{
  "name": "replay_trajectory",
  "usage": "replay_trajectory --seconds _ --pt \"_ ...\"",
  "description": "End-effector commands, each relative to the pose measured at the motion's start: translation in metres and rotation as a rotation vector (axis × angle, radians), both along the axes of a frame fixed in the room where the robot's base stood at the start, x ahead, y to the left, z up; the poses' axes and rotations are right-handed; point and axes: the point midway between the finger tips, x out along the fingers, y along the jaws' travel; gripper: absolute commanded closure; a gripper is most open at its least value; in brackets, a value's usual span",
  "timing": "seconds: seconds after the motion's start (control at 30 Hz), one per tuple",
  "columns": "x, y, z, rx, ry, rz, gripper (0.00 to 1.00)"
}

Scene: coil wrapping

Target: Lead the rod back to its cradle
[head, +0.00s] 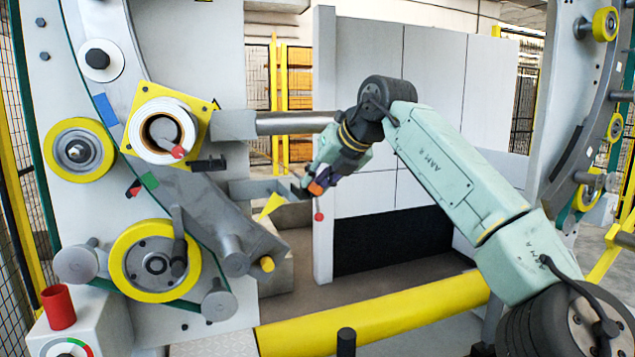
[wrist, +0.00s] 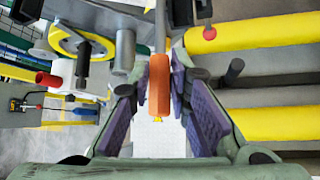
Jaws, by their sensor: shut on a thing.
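The rod (wrist: 160,32) is thin and grey, with an orange handle (wrist: 159,85) that sits between my two purple-padded fingers in the wrist view. In the head view the orange handle (head: 317,187) shows at the tip of my gripper (head: 322,181), near the middle of the picture. My gripper is shut on the handle, and the rod points away from the wrist. Most of the rod is hidden or too small to make out in the head view. A grey bracket (head: 245,190) lies just left of the gripper; I cannot tell whether it is the cradle.
A red ball on a thin stem (head: 319,216) shows just below the gripper. The ring machine with yellow rollers (head: 155,260) stands at left, with a white roll (head: 160,130) on it. A thick yellow bar (head: 375,315) crosses below. Grey panels (head: 433,90) stand behind.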

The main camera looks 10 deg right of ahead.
Motion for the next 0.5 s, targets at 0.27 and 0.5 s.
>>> replay_trajectory --seconds 0.27,0.5 --pt "0.020 0.000 0.000 0.002 -0.002 0.001 1.00" --pt "0.037 0.001 0.000 0.001 -0.002 0.001 1.00"
